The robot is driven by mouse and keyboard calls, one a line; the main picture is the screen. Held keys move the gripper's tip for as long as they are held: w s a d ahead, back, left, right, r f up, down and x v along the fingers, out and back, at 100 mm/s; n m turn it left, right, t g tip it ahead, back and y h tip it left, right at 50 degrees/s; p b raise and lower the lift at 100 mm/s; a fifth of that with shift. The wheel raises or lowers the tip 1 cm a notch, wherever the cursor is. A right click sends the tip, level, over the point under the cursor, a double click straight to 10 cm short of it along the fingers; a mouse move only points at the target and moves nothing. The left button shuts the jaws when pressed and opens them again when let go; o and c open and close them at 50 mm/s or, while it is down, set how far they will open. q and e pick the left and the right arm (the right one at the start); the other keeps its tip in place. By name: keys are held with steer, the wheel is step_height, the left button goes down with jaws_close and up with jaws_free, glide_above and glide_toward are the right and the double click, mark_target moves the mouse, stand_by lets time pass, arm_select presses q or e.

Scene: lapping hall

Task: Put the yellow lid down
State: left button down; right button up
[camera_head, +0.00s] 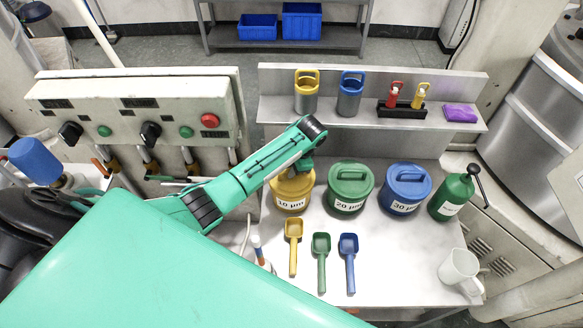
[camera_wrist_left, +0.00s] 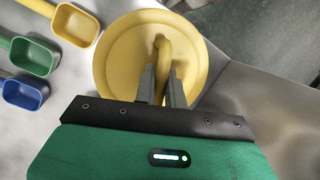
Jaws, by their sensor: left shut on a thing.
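The yellow lid (camera_wrist_left: 120,60) is round, with an arched handle, in the left wrist view. My left gripper (camera_wrist_left: 162,80) is shut on that handle, one finger on each side of it. In the head view my left gripper (camera_head: 303,162) is over the yellow 10 µm jar (camera_head: 291,205), and my arm partly covers the jar's top. The lid is at the top of this jar; I cannot tell whether it rests on the rim or is slightly above it. My right gripper is not in view.
The green jar (camera_head: 347,197) and blue jar (camera_head: 402,199) stand lidded to the right. Yellow (camera_head: 293,232), green (camera_head: 321,245) and blue (camera_head: 348,245) scoops lie in front. A green bottle (camera_head: 450,196) and white jug (camera_head: 460,268) are farther right. Bare tabletop (camera_head: 400,255) lies between.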

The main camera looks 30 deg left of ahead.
arm_select(q)
steer(key=c, duration=1.5)
jaws_free()
steer(key=b+v, duration=0.3)
steer(key=v, duration=0.3)
steer(key=shift+w+d, duration=0.1)
step_height(320, 180, up, 5)
steer(key=p, duration=0.3)
glide_above(302, 177)
steer(key=shift+r, duration=0.45)
